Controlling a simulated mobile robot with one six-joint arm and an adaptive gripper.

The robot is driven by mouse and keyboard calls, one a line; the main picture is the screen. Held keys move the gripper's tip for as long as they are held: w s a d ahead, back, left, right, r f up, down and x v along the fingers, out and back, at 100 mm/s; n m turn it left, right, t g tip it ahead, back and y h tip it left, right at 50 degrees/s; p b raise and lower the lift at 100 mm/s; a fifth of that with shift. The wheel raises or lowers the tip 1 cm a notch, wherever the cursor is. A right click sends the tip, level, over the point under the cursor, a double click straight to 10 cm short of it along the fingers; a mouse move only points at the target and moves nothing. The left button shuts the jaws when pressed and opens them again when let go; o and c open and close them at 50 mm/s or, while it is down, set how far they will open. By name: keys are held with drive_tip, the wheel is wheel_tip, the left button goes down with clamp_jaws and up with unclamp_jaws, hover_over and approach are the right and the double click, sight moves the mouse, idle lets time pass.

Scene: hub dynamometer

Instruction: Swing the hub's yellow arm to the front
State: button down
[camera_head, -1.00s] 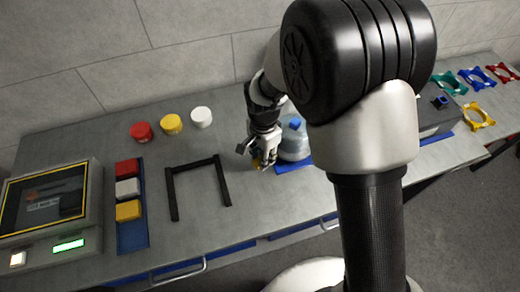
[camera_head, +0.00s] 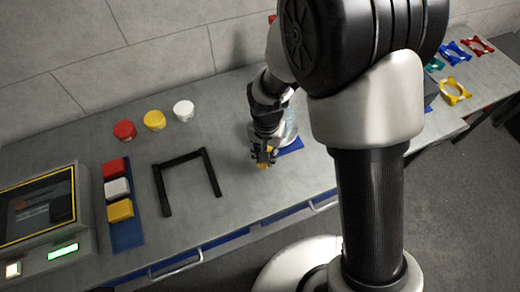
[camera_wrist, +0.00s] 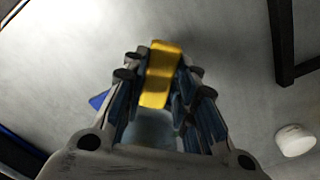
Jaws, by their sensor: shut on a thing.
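The yellow arm (camera_wrist: 160,75) of the hub stands between my gripper's fingers in the wrist view. In the head view only its tip (camera_head: 264,165) shows below the fingers. My gripper (camera_head: 264,156) is shut on it, low over the bench. The pale blue-grey hub (camera_head: 289,132) stands just behind and right of the gripper, partly hidden by it and my arm. Its blue base plate (camera_head: 293,146) shows at the right. In the wrist view the hub body (camera_wrist: 150,130) shows between the fingers.
A black open frame (camera_head: 184,158) lies left of the gripper. Red, yellow and white round pieces stand behind it. A blue strip (camera_head: 127,236) with coloured blocks and a screen box (camera_head: 40,215) are farther left. Bare bench lies between frame and gripper.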

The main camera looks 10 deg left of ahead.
drive_tip(key=shift+s+d+n, duration=0.1)
drive_tip(key=shift+d+n, duration=0.9)
drive_tip(key=shift+d, duration=0.05)
drive_tip(key=shift+d+n+p, duration=0.4)
drive_tip(key=shift+d+n, duration=0.8)
drive_tip(key=shift+d, duration=0.05)
drive_tip(key=shift+w+d+n, duration=0.3)
drive_tip(key=shift+d+n, duration=0.25)
drive_tip(key=shift+n, duration=0.05)
drive_tip(key=shift+w+d+n, duration=0.25)
drive_tip(key=shift+d+n, duration=0.3)
drive_tip(key=shift+n, duration=0.05)
drive_tip(key=shift+w+d+n+p, duration=0.3)
drive_tip(key=shift+w+d+n, duration=0.15)
drive_tip(key=shift+d+n, duration=0.5)
drive_tip(key=c, duration=1.3)
unclamp_jaws()
